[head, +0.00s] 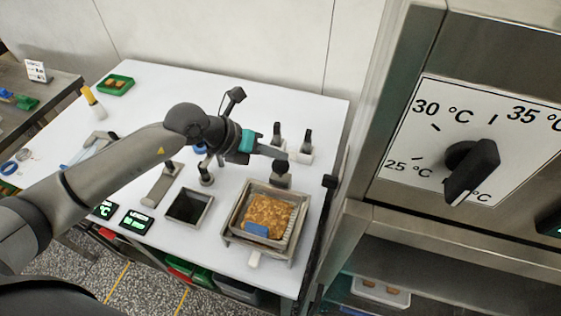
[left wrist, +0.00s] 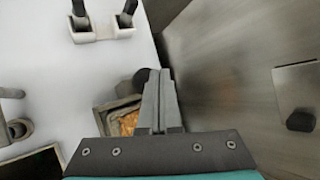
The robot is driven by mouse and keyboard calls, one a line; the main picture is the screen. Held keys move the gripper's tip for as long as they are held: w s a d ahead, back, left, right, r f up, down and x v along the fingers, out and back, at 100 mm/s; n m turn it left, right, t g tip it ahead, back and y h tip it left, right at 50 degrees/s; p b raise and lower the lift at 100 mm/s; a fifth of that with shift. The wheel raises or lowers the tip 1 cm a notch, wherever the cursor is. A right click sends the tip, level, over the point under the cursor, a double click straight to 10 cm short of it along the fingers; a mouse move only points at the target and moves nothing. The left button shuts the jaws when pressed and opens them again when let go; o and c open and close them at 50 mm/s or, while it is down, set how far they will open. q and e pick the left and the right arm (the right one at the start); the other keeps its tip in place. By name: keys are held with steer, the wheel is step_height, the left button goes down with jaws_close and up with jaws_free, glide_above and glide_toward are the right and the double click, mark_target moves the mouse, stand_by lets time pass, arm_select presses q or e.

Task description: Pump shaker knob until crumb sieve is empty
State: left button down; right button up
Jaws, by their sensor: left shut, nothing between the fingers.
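The crumb sieve (head: 286,231) is a square metal tray at the right of the white table, filled with orange-brown crumbs (head: 266,213). A blue patch (head: 256,230) shows at its front. A dark shaker knob (head: 280,166) stands on a grey block at the sieve's back edge. My left gripper (head: 283,154) is shut and empty, its fingertips just above or against the knob; I cannot tell if they touch. In the left wrist view its closed fingers (left wrist: 160,85) partly hide the knob (left wrist: 141,77) and the crumbs (left wrist: 129,122). My right gripper is not in view.
A dark open-topped bin (head: 188,206) sits left of the sieve. Two black-handled pieces (head: 305,142) stand behind the knob. A steel cabinet with a large temperature dial (head: 470,168) rises close on the right. A green tray (head: 115,85) lies at the back left.

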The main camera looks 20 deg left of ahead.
mark_target(278, 166)
arm_select(q)
steer(key=shift+f, duration=0.15)
stand_by(0.5)
steer(key=shift+f, duration=0.3)
steer(key=shift+s+f+b, duration=0.1)
steer(key=shift+f+b, duration=1)
steer(key=shift+f, duration=0.35)
stand_by(1.0)
steer(key=shift+r, duration=0.1)
steer(key=shift+r+p, duration=1.7)
steer(key=shift+r, duration=0.05)
step_height(278, 166, up, 5)
steer(key=p, duration=0.5)
steer(key=shift+r, duration=0.1)
